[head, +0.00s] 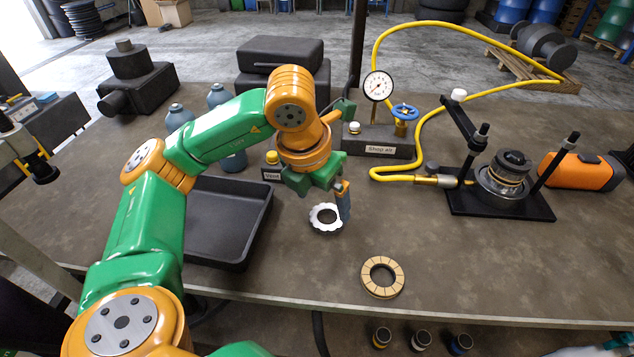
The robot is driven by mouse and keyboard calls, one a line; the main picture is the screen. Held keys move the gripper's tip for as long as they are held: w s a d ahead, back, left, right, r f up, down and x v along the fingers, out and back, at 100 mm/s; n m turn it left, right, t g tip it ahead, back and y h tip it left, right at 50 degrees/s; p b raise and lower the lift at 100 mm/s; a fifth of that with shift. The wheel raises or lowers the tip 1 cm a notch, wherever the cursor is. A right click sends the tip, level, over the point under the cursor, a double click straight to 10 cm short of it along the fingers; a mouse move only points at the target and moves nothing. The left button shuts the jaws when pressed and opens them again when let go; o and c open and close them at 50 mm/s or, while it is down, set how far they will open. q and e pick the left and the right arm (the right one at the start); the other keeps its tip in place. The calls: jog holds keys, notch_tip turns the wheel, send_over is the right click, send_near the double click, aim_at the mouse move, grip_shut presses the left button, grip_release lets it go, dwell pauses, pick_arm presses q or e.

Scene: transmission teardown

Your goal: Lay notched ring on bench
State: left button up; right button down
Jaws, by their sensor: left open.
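A pale ring with a notched outer edge (314,222) lies flat, or nearly flat, on the bench (330,262), right of the black tray. Dark shadow shows inside and below it, so I cannot tell whether its whole underside touches the bench. My left gripper (343,203) is open, pointing down at the ring's right edge. Its fingers overlap the ring's edge in this view, and I cannot tell whether they touch it. My right gripper is not in view.
A tan grooved ring (368,281) lies near the bench's front edge. A black tray (262,222) is to the left. A black press stand (541,207) and orange case (580,171) are at right, with a yellow hose (421,128) and gauge block (378,140) behind. The front-centre bench is mostly clear.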

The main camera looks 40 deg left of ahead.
pick_arm(q)
jog(key=p+v, duration=0.2)
jog(key=v, duration=0.5)
